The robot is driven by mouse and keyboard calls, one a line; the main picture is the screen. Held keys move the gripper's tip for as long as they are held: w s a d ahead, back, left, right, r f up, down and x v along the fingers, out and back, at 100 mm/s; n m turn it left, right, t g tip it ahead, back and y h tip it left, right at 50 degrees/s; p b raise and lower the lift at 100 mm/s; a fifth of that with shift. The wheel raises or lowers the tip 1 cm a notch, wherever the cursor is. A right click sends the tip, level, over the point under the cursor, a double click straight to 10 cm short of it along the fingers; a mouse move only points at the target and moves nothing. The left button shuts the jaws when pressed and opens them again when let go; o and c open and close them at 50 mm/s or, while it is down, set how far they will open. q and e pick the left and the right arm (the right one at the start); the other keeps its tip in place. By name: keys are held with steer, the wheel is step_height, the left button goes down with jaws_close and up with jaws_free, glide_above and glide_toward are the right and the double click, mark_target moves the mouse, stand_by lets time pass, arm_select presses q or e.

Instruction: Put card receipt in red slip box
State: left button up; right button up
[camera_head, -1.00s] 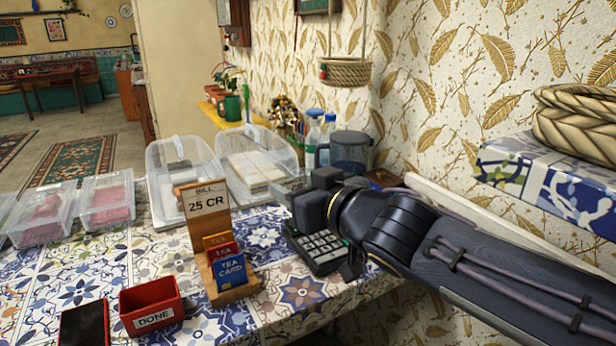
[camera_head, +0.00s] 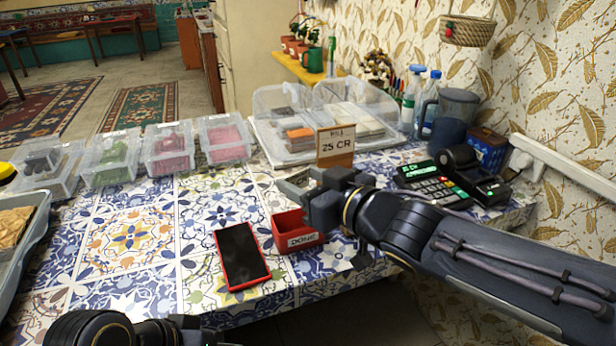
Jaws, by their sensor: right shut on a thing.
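The red slip box (camera_head: 292,242), a small open box labelled DONE, stands near the table's front edge. My right gripper (camera_head: 287,188) points left just above and behind it. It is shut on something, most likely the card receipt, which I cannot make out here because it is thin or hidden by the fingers.
A phone with a red edge (camera_head: 241,256) lies left of the box. The bill stand (camera_head: 336,147) is behind my right gripper. Clear tubs (camera_head: 168,150) line the back left, and bottles (camera_head: 411,100) and a jug (camera_head: 452,108) stand at right. The tiled middle left is free.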

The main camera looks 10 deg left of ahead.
step_height(320, 180, down, 5)
steer(key=b, duration=0.4)
steer(key=shift+b, duration=0.4)
steer(key=shift+f+b, duration=1.3)
steer(key=shift+f, duration=0.15)
steer(key=o, duration=1)
steer(key=shift+o, duration=0.5)
steer(key=o, duration=0.3)
steer(key=shift+r+p, duration=0.15)
steer(key=shift+p, duration=0.15)
